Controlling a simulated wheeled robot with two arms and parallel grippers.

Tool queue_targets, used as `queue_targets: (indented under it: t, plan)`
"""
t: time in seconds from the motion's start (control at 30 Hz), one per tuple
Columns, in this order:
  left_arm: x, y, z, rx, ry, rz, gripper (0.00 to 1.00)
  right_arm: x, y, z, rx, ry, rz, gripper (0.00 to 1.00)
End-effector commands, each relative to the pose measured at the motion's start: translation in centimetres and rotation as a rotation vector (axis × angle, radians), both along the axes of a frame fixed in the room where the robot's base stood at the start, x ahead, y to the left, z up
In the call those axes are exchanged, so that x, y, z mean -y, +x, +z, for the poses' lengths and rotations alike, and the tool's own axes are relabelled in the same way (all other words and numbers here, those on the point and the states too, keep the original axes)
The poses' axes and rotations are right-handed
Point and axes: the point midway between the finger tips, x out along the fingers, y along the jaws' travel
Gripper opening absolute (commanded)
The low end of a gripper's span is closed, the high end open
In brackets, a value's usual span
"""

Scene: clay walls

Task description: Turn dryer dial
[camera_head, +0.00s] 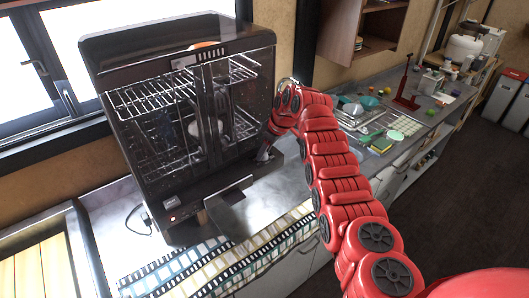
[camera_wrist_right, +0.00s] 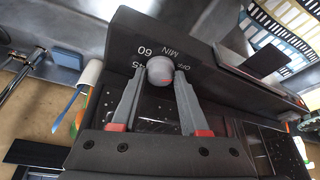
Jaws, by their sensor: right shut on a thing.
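The dish dryer (camera_head: 190,120) is a dark cabinet with clear doors and wire racks of dishes, standing on the counter at the left of the head view. In the head view my right gripper (camera_head: 264,153) is at the dryer's lower right side, partly hidden by my red arm. My left gripper is not in view.
A striped cloth (camera_head: 215,268) lies along the counter's front edge. Several small items and a dish rack (camera_head: 400,123) stand on the counter to the right. A window (camera_head: 60,50) is behind the dryer. A wooden-slatted tray (camera_head: 35,270) is at the lower left.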

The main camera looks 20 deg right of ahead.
Motion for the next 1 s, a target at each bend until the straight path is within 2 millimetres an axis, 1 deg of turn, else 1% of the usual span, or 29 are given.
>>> queue_targets:
  t: [0.03, 0.27, 0.43, 0.7, 1.0]
  plan:
    - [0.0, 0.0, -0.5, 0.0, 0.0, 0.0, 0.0, 0.0, 0.0, -0.4, 0.001, -0.001, -0.013, 0.0]
    - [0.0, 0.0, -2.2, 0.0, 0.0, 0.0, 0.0, -0.1, 0.0, -0.5, 0.001, -0.001, -0.111, 0.0]
    - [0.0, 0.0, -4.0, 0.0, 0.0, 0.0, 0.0, -0.2, -0.1, -0.7, 0.001, -0.001, -0.217, 0.0]
    - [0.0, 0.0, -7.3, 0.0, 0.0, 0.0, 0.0, -0.4, -0.1, -0.7, 0.002, -0.002, -0.474, 0.0]
    - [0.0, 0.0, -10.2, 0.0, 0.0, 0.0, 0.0, -0.5, -0.1, -0.5, 0.001, -0.001, -0.744, 0.0]
